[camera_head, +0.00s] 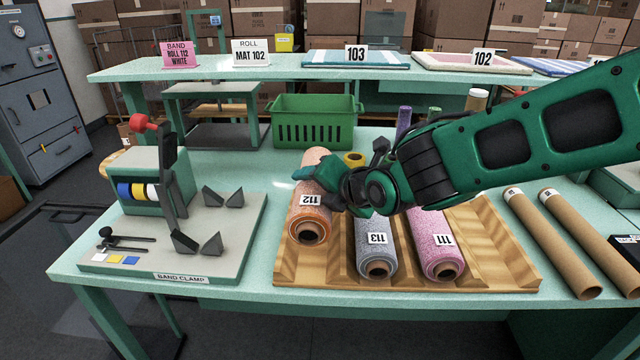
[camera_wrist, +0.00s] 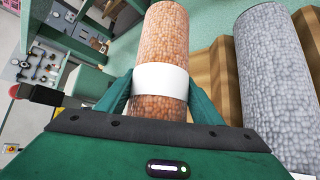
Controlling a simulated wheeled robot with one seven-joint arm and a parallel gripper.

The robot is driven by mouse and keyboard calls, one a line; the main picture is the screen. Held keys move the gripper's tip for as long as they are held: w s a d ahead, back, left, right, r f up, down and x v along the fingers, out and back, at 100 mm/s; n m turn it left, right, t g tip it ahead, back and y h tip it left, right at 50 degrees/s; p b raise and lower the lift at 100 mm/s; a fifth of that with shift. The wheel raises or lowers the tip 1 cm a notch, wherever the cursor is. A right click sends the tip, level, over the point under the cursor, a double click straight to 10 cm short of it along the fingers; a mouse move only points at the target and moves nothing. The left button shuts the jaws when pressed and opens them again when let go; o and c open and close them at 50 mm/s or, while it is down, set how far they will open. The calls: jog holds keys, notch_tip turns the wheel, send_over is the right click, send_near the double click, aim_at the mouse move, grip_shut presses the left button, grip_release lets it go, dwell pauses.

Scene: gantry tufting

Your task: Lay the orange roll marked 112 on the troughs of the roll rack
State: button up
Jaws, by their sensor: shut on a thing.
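The orange roll marked 112 (camera_head: 309,222) is at the left end of the wooden roll rack (camera_head: 490,247), its near end facing the head camera. I cannot tell whether it touches the trough or is just above it. My gripper (camera_head: 318,176) is shut on this roll from above. In the wrist view, the fingers (camera_wrist: 160,100) flank the orange roll (camera_wrist: 164,40) at a white band (camera_wrist: 161,78) around it. The grey roll marked 113 (camera_head: 376,258) and the pink roll marked 111 (camera_head: 436,240) lie in the troughs to the right.
The band clamp board (camera_head: 215,255) stands left of the rack. A green basket (camera_head: 314,122) stands behind, and a yellow roll (camera_head: 353,159) shows behind my gripper. Cardboard tubes (camera_head: 556,240) lie to the right. The shelf behind carries a pink sign (camera_head: 181,55) reading "BAND ROLL 112 WHITE".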

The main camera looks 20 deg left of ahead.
jog(key=shift+f, duration=3.15)
jog(key=o, duration=1.4)
jog(key=shift+d+f, duration=0.1)
jog(key=shift+s, duration=0.1)
jog(key=v, duration=1)
jog(key=shift+r, duration=0.2)
jog(key=shift+s+d+r, duration=0.1)
jog(key=shift+d, duration=0.05)
